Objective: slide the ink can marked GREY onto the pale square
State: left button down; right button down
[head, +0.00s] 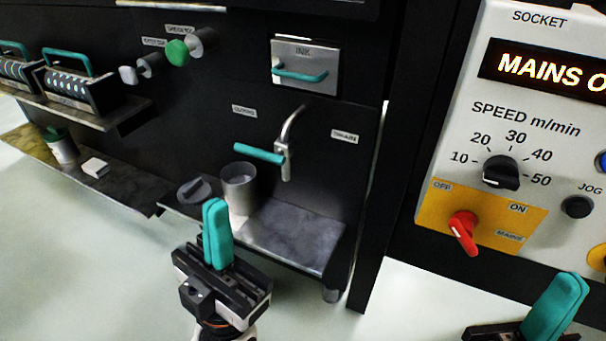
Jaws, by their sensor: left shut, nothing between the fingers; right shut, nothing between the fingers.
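An open grey metal can (239,187) stands upright on a small metal shelf (297,232) below a tap. I cannot read any GREY marking on it. A second, pale can with a green top (63,148) stands on the lower left shelf; its marking is not readable either. I cannot make out a clear pale square. My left gripper (215,208) has teal fingers pressed together and empty, in front of the small shelf and seen just below the grey can. My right gripper (570,288) is shut and empty at the lower right, below the control panel.
A dark lid-like disc (194,191) lies left of the grey can. The tap's teal lever (258,153) hangs above the can. A small white block (95,167) lies on the lower left shelf (125,190). The control panel (540,130) stands at right.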

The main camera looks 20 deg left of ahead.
aim_at(240, 179)
jog(key=k+j+z, duration=0.1)
jog(key=j+z, duration=0.25)
jog(key=k+j+z, duration=0.1)
jog(key=j+z, duration=0.25)
jog(key=k+j+z, duration=0.15)
jog(key=j+z, duration=0.2)
jog(key=k+j+z, duration=0.3)
jog(key=k+j, duration=0.2)
jog(key=j, duration=0.1)
